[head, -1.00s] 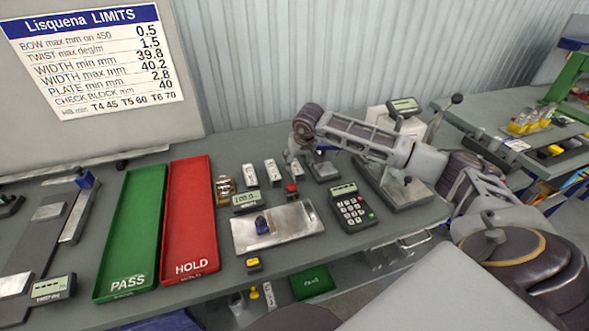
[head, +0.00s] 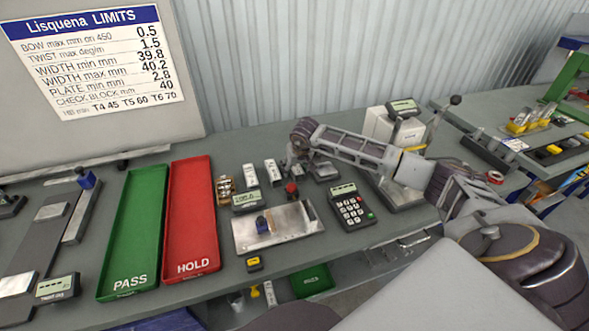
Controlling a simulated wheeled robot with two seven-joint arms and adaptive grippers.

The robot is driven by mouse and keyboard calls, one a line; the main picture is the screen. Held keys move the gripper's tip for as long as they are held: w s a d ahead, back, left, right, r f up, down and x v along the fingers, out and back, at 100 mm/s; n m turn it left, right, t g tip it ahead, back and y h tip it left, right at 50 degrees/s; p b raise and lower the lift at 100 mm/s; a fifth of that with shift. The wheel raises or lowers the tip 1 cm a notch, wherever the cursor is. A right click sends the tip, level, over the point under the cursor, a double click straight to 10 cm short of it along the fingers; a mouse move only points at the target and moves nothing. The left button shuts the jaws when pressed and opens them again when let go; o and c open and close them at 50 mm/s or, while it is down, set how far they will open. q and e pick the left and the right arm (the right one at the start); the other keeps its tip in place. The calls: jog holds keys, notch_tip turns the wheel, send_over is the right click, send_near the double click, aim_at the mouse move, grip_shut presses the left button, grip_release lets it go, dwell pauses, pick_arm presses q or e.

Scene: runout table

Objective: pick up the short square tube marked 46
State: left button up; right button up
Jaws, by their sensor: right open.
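Two short, light metal pieces stand behind the small grey display, one at the left (head: 249,174) and one at the right (head: 271,168). They look like short square tubes, but their markings are too small to read, so I cannot tell which is marked 46. My right gripper (head: 297,168) is open and points down just right of the right-hand piece, near the red-knobbed part. Its fingers are small and dark here; I see nothing held between them. My left gripper is not in view.
A green PASS tray (head: 133,235) and a red HOLD tray (head: 190,220) lie at the left. A metal plate (head: 285,230) with a blue-topped part and a keypad device (head: 351,207) stand in front. A white-bodied instrument (head: 390,128) stands behind my right forearm.

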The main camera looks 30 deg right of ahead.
aim_at(296, 166)
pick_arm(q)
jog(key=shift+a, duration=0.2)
pick_arm(e)
jog(key=c, duration=1.2)
jog(key=shift+r, duration=0.15)
notch_tip(296, 166, up, 8)
jog(key=shift+r+b, duration=0.2)
jog(key=shift+b, duration=0.5)
jog(key=shift+r, duration=0.7)
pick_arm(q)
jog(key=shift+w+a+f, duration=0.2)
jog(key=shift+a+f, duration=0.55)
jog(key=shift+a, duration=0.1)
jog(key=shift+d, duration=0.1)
